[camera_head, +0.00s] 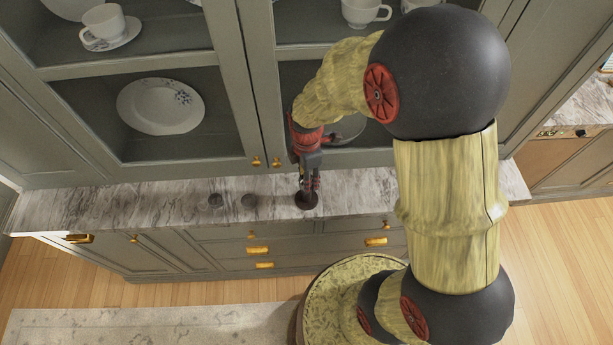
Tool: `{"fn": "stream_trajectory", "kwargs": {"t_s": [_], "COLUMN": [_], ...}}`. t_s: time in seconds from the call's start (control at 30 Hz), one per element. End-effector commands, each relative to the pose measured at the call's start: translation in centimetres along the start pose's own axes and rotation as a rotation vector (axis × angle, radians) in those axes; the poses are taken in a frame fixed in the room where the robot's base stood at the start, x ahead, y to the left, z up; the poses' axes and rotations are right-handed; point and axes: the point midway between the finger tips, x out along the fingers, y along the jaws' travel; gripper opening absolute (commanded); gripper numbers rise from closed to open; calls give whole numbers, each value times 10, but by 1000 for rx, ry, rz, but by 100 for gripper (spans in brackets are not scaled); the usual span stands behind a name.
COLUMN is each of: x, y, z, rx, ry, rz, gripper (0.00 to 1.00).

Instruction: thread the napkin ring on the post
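My gripper (309,184) points down over the marble counter, in front of the cabinet doors. A dark round thing (306,201) is right at its fingertips; it looks like a base or a ring, and I cannot tell which. The fingers are small and dark here, so I cannot tell whether they are shut on anything. Two small dark grey round things stand on the counter to the left, one farther left (215,201) and one nearer my gripper (249,200). They are too small to tell as ring or post. No upright post shows clearly.
The marble counter (150,203) is narrow, and its left part is bare. Glass-fronted cabinet doors rise close behind it, with a plate (160,106) and a cup (102,27) inside. Drawers with brass handles (258,250) are below. A pale rug (130,328) lies on the wooden floor.

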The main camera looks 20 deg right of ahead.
Motion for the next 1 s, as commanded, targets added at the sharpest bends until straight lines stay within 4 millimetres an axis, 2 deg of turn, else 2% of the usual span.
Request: {"fn": "stream_trajectory", "kwargs": {"t_s": [0.5, 0.8, 0.83, 1.0], "x": [12, 12, 12, 12], "y": [0, 0, 0, 0], "z": [0, 0, 0, 0], "rx": [0, 0, 0, 0], "ry": [0, 0, 0, 0], "rz": [0, 1, 1, 1], "gripper": [15, 15, 36, 46]}}
